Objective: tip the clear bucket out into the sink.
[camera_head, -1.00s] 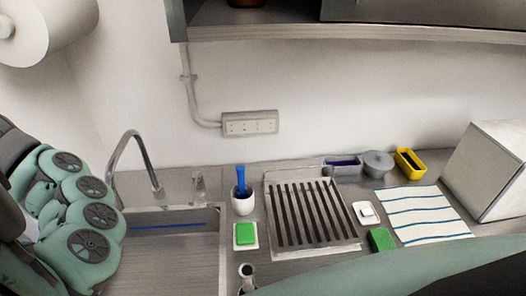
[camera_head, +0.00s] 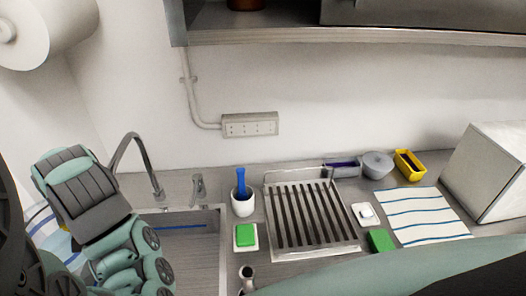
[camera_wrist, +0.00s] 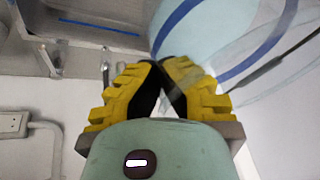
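The clear bucket with blue bands (camera_head: 38,222) shows at the left edge of the head view, partly hidden behind my arm. In the wrist view the bucket (camera_wrist: 225,30) fills the top right, right at the fingers. My gripper (camera_wrist: 168,64) has yellow ribbed fingers, closed together at the bucket's wall or rim; the exact contact is hard to see. Its fingers are mostly hidden in the head view. The steel sink (camera_head: 205,258) lies right of the bucket, with a blue line along its far wall. Its corner shows in the wrist view (camera_wrist: 95,24). The bucket's contents and tilt are unclear.
A curved tap (camera_head: 148,165) stands behind the sink. A white cup with a blue brush (camera_head: 241,203), a green sponge (camera_head: 245,235) and a drying rack (camera_head: 312,218) stand to the right. A shelf (camera_head: 350,36) overhangs the counter. A paper roll (camera_head: 50,35) hangs upper left.

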